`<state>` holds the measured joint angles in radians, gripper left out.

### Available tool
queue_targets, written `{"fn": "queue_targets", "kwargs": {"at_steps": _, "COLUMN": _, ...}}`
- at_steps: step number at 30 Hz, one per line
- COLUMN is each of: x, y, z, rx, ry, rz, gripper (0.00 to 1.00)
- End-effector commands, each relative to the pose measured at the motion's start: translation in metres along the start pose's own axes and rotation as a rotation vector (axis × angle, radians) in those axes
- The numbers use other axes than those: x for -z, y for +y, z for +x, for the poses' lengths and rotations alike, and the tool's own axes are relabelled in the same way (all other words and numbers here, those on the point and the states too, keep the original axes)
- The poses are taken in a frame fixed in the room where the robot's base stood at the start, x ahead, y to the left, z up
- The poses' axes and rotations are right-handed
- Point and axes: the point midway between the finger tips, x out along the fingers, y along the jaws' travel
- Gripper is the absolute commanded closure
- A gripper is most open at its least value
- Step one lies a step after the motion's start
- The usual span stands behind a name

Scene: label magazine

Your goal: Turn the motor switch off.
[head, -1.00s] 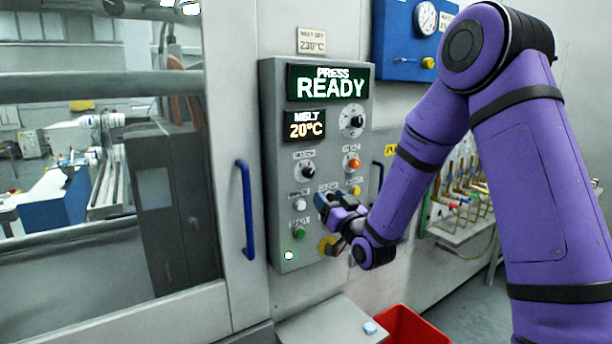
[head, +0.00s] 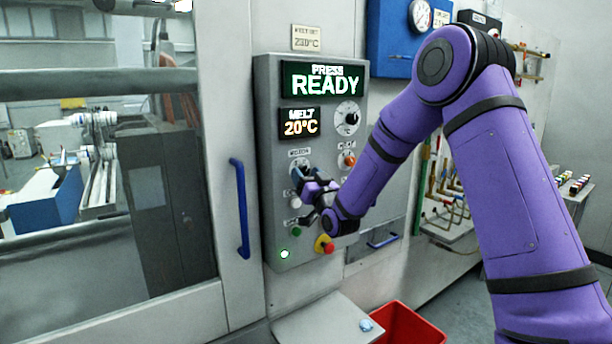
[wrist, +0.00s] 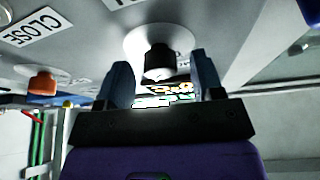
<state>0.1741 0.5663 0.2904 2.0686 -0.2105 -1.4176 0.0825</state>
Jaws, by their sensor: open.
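The motor switch is a black knob on a white round plate (wrist: 135,40) on the grey control panel (head: 272,110). In the head view it sits under the MOTOR label (head: 299,153) and is largely hidden by my gripper (head: 303,182). In the wrist view the black knob (wrist: 159,60) shows close up, between the two fingertips of my gripper (wrist: 162,75). My gripper is open, with one finger on each side of the knob. I cannot tell whether either finger touches it. The knob's pointer direction is not clear.
The panel displays READY (head: 325,84) and 20°C (head: 300,128). An orange knob (head: 348,160) is right of the motor switch. White (head: 296,202) and green (head: 295,231) buttons are below, with a red-topped yellow stop button (head: 325,244). A blue door handle (head: 240,208) stands left.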

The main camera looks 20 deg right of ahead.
Motion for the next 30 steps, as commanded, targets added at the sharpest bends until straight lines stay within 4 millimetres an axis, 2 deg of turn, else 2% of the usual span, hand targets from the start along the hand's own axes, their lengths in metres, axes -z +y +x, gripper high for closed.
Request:
{"fn": "queue_targets", "kwargs": {"at_steps": 11, "x": 0.0, "y": -0.0001, "z": 0.0053, "rx": 0.0, "ry": -0.001, "rz": 0.0, "gripper": 0.39}}
{"fn": "queue_targets", "kwargs": {"at_steps": 15, "x": 0.0001, "y": -0.0001, "z": 0.0052, "rx": 0.0, "ry": -0.001, "rz": 0.0, "gripper": 0.71}}
{"fn": "queue_targets", "kwargs": {"at_steps": 17, "x": 0.0001, "y": -0.0002, "z": 0.0051, "rx": 0.0, "ry": -0.001, "rz": 0.0, "gripper": 0.85}}
{"fn": "queue_targets", "kwargs": {"at_steps": 18, "x": 0.0001, "y": -0.0001, "z": 0.0051, "rx": 0.0, "ry": -0.001, "rz": 0.0, "gripper": 0.88}}
{"fn": "queue_targets", "kwargs": {"at_steps": 30, "x": 0.0001, "y": 0.0006, "z": 0.0051, "rx": 0.028, "ry": 0.002, "rz": -0.067, "gripper": 0.88}}
